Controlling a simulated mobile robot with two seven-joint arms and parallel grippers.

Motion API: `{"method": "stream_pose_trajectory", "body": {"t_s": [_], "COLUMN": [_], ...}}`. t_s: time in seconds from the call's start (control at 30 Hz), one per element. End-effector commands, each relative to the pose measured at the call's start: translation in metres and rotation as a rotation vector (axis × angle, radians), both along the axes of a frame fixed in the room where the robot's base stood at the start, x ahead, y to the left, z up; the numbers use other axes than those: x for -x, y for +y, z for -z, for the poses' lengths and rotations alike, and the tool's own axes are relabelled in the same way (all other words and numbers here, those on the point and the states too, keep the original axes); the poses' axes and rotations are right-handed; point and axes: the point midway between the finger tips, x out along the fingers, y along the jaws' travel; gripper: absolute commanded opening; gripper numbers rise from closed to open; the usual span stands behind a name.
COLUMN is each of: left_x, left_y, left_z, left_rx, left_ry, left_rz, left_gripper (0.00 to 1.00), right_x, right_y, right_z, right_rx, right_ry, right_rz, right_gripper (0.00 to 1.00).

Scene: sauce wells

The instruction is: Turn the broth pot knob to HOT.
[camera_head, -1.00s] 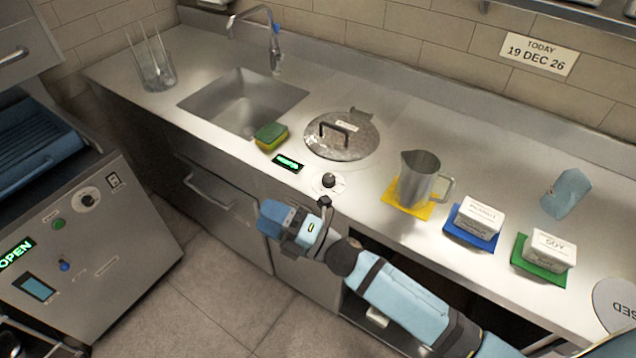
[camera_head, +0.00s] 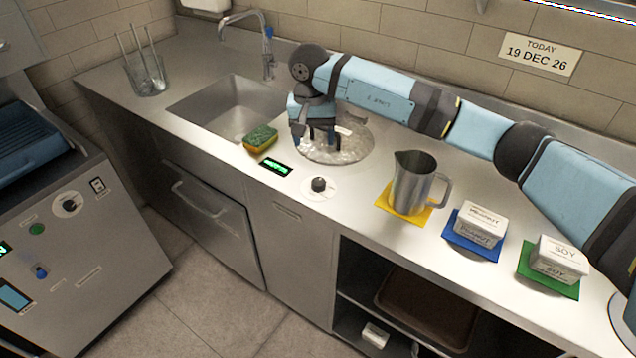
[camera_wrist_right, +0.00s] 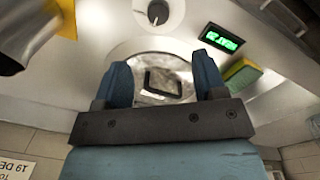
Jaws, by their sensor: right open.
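The broth pot knob (camera_head: 319,185) is a black dial on a round white plate on the counter's front part. It also shows at the top of the right wrist view (camera_wrist_right: 157,13). Its markings are too small to read. Behind it is the round metal pot lid (camera_head: 355,153) with a black handle (camera_wrist_right: 163,83). My right gripper (camera_head: 318,140) is over the lid, beyond the knob and apart from it. In the right wrist view it (camera_wrist_right: 162,80) is open, with the handle seen between its fingers. I cannot tell whether they touch. My left gripper is out of view.
A green-lit display (camera_head: 277,166) and a sponge (camera_head: 260,138) lie left of the knob. A metal jug (camera_head: 414,182) stands to its right, then peanut (camera_head: 481,222) and soy (camera_head: 560,258) tubs. The sink (camera_head: 232,108) is left of the lid.

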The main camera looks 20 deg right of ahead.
Motion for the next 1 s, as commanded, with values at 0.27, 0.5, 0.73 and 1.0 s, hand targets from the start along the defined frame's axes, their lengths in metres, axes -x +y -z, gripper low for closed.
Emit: {"method": "stream_pose_trajectory", "body": {"t_s": [0.27, 0.5, 0.73, 1.0], "left_x": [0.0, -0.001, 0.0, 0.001], "left_y": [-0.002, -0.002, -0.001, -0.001], "left_z": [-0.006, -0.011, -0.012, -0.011], "left_rx": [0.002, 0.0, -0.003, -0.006], "left_ry": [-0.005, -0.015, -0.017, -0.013], "left_rz": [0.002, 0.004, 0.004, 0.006], "left_gripper": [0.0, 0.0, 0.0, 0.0], "right_x": [0.0, 0.001, 0.001, 0.001], "right_y": [-0.005, -0.006, -0.008, -0.009], "right_z": [0.035, 0.087, 0.122, 0.135], "right_rx": [0.015, 0.012, 0.011, 0.011], "right_ry": [0.002, 0.002, 0.001, -0.002], "right_rz": [-0.004, -0.004, -0.004, -0.004], "right_gripper": [0.65, 0.65, 0.65, 0.65]}}
